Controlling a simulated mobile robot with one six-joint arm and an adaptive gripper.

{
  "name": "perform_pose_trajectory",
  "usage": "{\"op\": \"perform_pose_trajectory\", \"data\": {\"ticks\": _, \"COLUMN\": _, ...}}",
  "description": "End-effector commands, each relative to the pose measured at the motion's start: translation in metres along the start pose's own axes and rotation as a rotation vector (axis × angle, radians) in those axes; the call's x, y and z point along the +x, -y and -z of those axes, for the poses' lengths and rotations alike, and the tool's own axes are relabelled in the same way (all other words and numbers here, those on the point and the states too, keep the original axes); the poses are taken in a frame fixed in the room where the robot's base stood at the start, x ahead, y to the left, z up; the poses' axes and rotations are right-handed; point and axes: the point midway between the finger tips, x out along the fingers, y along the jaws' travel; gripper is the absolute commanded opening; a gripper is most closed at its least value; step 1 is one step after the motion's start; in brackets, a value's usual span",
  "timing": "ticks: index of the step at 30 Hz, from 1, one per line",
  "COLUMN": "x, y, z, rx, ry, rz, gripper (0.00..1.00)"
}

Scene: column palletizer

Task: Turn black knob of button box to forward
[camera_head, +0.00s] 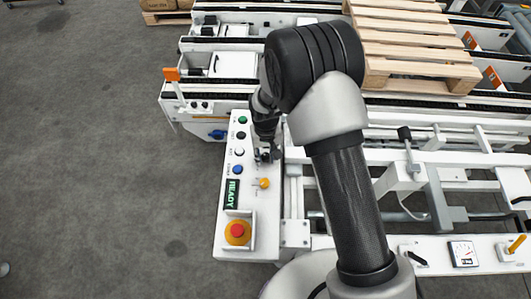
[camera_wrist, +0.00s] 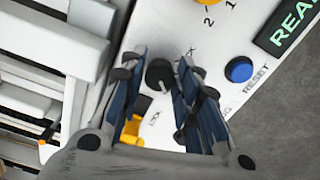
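The button box (camera_head: 265,215) is a long white panel with a row of buttons. In the wrist view its black knob (camera_wrist: 158,74) is a round dark knob on the white face (camera_wrist: 215,35). My gripper (camera_wrist: 160,66) has one finger on each side of the knob, with the fingers apart. The left finger seems to leave a small gap; whether the right finger touches the knob I cannot tell. In the head view my gripper (camera_head: 264,151) points down over the panel's right side and mostly hides the knob. The knob's pointer direction is not clear.
A blue RESET button (camera_wrist: 239,69) and the green READY display (camera_wrist: 291,27) lie right of the gripper. A yellow selector (camera_head: 264,183) and red emergency stop (camera_head: 237,232) are nearer me. White conveyor frames and a wooden pallet (camera_head: 415,45) stand right and behind. Left floor is free.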

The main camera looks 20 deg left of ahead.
Motion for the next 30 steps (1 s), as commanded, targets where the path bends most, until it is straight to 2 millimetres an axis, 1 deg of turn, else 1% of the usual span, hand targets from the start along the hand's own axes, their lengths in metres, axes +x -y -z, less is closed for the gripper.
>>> {"op": "perform_pose_trajectory", "data": {"ticks": 1, "x": 0.0, "y": 0.0, "z": 0.0, "rx": 0.0, "ry": -0.001, "rz": 0.0, "gripper": 0.36}}
{"op": "perform_pose_trajectory", "data": {"ticks": 6, "x": 0.0, "y": 0.0, "z": 0.001, "rx": 0.0, "ry": -0.002, "rz": 0.0, "gripper": 0.46}}
{"op": "perform_pose_trajectory", "data": {"ticks": 14, "x": -0.001, "y": 0.0, "z": 0.001, "rx": 0.0, "ry": -0.003, "rz": 0.0, "gripper": 0.46}}
{"op": "perform_pose_trajectory", "data": {"ticks": 17, "x": -0.005, "y": 0.0, "z": 0.002, "rx": 0.0, "ry": -0.004, "rz": 0.001, "gripper": 0.46}}
{"op": "perform_pose_trajectory", "data": {"ticks": 20, "x": -0.018, "y": 0.0, "z": 0.003, "rx": 0.0, "ry": -0.008, "rz": 0.001, "gripper": 0.46}}
{"op": "perform_pose_trajectory", "data": {"ticks": 30, "x": -0.088, "y": 0.0, "z": 0.002, "rx": -0.001, "ry": -0.008, "rz": 0.001, "gripper": 0.46}}
